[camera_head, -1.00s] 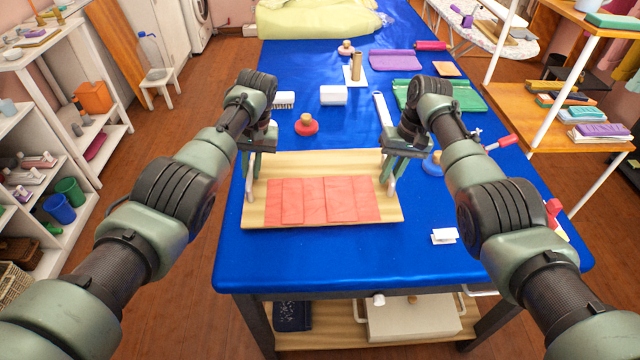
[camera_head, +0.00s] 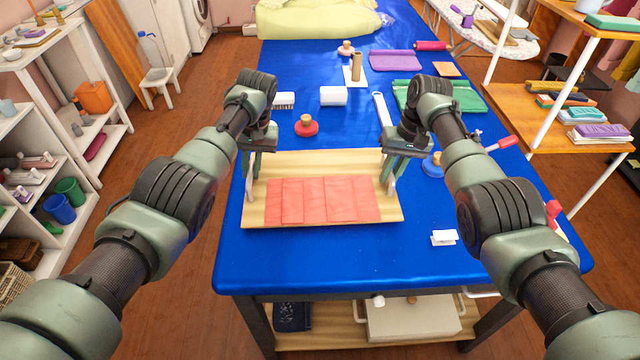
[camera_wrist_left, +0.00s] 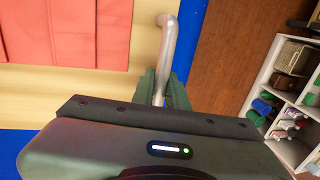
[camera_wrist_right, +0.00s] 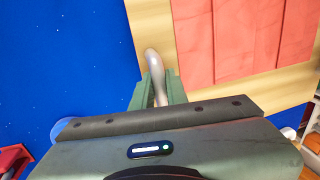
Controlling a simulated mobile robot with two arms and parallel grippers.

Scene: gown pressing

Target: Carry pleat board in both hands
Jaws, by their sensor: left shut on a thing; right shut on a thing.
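The pleat board (camera_head: 330,218) is a pale wooden board at the near part of the blue table, with a pleated red cloth (camera_head: 320,199) lying on it and a metal handle at each end. My left gripper (camera_head: 254,172) is shut on the left handle, which also shows in the left wrist view (camera_wrist_left: 168,50). My right gripper (camera_head: 394,172) is shut on the right handle, seen in the right wrist view (camera_wrist_right: 154,64). The board looks roughly level. I cannot tell whether it touches the table.
The blue table (camera_head: 300,258) has bare cloth in front of the board. A small white card (camera_head: 444,237) lies to the right. Shelves flank both sides.

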